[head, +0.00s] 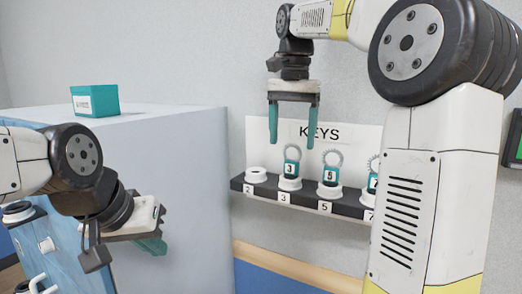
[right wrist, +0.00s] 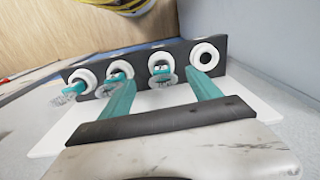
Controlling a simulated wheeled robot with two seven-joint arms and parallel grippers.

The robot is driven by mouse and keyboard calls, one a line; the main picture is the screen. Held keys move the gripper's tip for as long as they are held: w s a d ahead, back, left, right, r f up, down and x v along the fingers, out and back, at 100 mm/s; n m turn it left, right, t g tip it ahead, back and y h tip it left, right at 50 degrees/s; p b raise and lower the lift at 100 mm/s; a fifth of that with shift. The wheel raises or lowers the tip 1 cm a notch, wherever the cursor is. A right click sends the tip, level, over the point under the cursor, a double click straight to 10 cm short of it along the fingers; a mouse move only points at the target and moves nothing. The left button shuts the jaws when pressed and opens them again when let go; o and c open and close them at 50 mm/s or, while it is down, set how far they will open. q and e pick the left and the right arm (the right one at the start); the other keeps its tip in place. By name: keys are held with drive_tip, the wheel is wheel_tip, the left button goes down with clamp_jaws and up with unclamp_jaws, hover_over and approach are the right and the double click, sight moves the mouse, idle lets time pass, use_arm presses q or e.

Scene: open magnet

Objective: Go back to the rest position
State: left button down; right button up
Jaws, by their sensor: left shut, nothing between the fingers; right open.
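My right gripper (head: 291,142) is open and empty in the head view, fingers pointing down, in front of the KEYS sign and above the left end of the key rack. In the right wrist view its teal fingers (right wrist: 160,78) are spread, with nothing between them that I can see being held. My left gripper (head: 152,246) is at the lower left of the head view, shut and empty, beside the pale cabinet; its fingers are partly hidden by its own body.
The dark key rack (head: 262,189) has an empty holder 2 (head: 256,175). Teal tags with rings, including tag 3 (head: 291,169), stand in the other holders; my right arm partly covers the right end. A teal box (head: 95,100) sits on the pale cabinet (head: 190,125).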

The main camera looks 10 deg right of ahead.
drive_tip(key=s+f+n+t+y, duration=0.2)
drive_tip(key=s+f+n+t, duration=0.3)
drive_tip(key=s+f, duration=1.1)
drive_tip(key=shift+s+n+t, duration=0.15)
drive_tip(key=shift+n+t, duration=0.25)
drive_tip(key=shift+n, duration=0.6)
drive_tip(key=shift+f, duration=0.1)
